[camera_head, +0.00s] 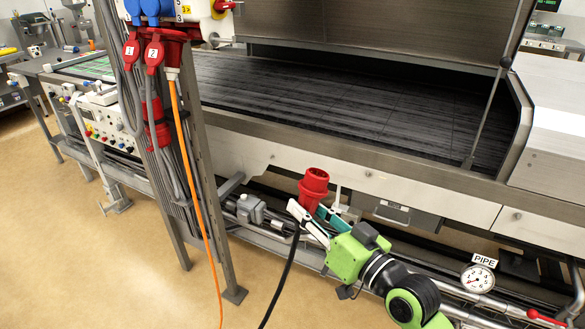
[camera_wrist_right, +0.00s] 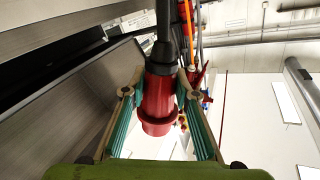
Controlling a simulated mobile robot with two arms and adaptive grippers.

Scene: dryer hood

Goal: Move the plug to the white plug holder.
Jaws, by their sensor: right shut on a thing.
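My right gripper (camera_head: 310,208) is shut on a red plug (camera_head: 313,184) in front of the machine's lower side. The plug's wide red end points up in the head view, and a black cable hangs from below it to the floor. In the right wrist view the plug (camera_wrist_right: 158,103) sits between the two teal-lined fingers of the gripper (camera_wrist_right: 160,78), with its black cable end pointing away from the palm. I cannot clearly make out the white plug holder in either view. My left gripper is not in view.
A metal post stand (camera_head: 206,180) carries red plugs (camera_head: 154,54), blue sockets and an orange cable (camera_head: 192,170). The long conveyor machine (camera_head: 330,100) fills the back. A pipe gauge (camera_head: 477,279) is at lower right. Tan floor (camera_head: 90,260) is open at lower left.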

